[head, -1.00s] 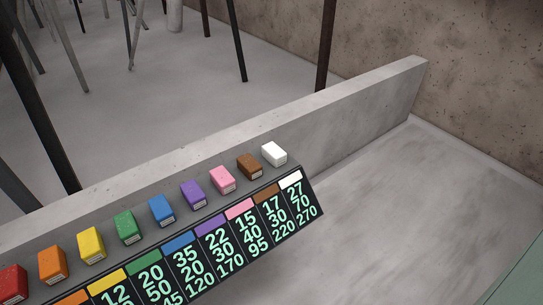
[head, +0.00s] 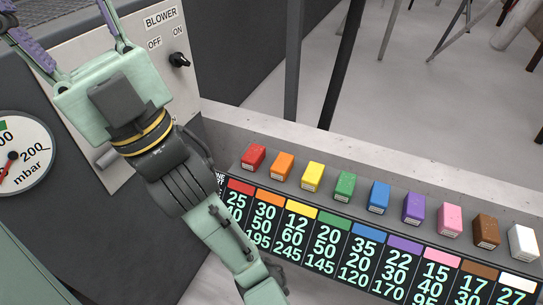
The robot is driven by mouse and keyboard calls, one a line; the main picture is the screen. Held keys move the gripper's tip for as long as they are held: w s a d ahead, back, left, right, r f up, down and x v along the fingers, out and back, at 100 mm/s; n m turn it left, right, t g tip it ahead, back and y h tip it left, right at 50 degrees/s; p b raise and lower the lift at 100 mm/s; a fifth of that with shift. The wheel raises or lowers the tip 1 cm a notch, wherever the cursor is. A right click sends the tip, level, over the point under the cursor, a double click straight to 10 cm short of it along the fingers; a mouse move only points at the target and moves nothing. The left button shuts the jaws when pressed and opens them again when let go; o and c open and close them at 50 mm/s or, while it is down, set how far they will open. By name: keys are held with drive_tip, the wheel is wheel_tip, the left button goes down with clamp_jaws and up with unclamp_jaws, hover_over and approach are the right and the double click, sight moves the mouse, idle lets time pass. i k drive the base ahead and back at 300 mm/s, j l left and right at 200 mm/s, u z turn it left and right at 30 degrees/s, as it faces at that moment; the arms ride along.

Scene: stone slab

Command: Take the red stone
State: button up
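The red stone (head: 253,156) is a small red block with a pale label on its front. In the head view it lies at the left end of a row of coloured blocks on a grey stone ledge (head: 232,129). My gripper (head: 60,18) is at the upper left, well apart from the red stone. Its two fingers are spread, with no object seen between them. The fingertips are partly cut off by the picture edge.
Orange, yellow, green, blue, purple, pink, brown and white (head: 522,241) blocks stand to the right of the red one. A number board (head: 330,232) runs along the front of the ledge. A panel marked BLOWER (head: 165,45) and a gauge (head: 22,158) are at left.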

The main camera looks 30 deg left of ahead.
sight(253, 156)
drive_tip(key=l, duration=0.25)
drive_tip(key=i+l, duration=0.15)
drive_tip(key=i+l+u, duration=0.1)
drive_tip(key=l+u, duration=0.65)
drive_tip(key=j+u, duration=0.1)
drive_tip(key=u, duration=0.3)
drive_tip(key=i+u, duration=0.15)
drive_tip(key=u, duration=0.25)
drive_tip(key=i+u, duration=0.1)
drive_tip(key=u, duration=0.3)
drive_tip(key=i, duration=0.25)
